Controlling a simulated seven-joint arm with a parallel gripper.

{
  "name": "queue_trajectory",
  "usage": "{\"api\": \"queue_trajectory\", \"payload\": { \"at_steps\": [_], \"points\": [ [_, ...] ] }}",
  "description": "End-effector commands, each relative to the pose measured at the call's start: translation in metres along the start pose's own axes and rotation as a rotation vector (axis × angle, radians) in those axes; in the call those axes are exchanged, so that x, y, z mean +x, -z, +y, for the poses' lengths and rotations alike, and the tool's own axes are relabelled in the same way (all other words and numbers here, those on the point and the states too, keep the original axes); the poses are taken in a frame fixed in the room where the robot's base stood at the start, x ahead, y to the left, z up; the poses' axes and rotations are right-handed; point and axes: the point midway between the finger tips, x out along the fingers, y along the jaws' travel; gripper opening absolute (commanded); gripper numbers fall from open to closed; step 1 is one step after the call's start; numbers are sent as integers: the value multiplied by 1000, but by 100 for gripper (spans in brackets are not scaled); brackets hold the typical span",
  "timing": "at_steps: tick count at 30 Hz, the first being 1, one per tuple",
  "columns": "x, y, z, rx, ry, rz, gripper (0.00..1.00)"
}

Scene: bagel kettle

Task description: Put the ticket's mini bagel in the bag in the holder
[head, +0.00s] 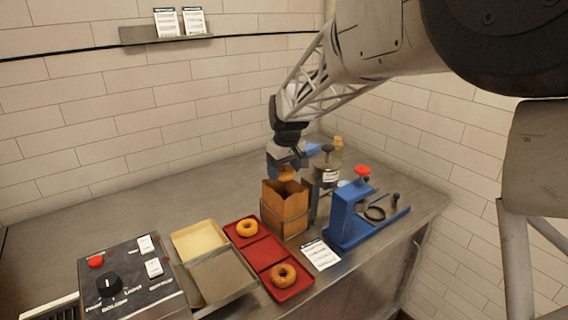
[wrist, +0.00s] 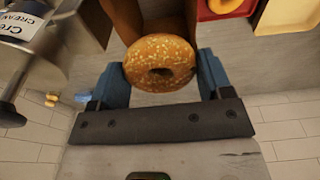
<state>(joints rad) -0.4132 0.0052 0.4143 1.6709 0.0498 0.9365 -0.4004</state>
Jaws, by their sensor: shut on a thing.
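My gripper (wrist: 163,72) is shut on a seeded mini bagel (wrist: 160,60), gripped between its two blue fingers. In the head view, my gripper (head: 286,166) holds the bagel (head: 287,175) just above the open top of the brown paper bag (head: 284,211). In the wrist view, part of the bag (wrist: 124,18) shows behind the bagel. A printed ticket (head: 320,255) lies on the counter in front of the bag; its text is too small to read.
A red tray (head: 263,254) with two bagels lies left of the bag. A blue press (head: 346,217) with a red knob stands to the right. A metal canister (head: 323,177) stands close behind the bag.

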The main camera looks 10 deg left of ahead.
Motion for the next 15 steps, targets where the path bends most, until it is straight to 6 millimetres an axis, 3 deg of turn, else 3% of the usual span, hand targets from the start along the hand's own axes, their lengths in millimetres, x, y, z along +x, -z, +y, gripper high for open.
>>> {"api": "queue_trajectory", "payload": {
  "at_steps": [15],
  "points": [
    [23, -3, 0, 0, 0, -1, 50]
  ]
}}
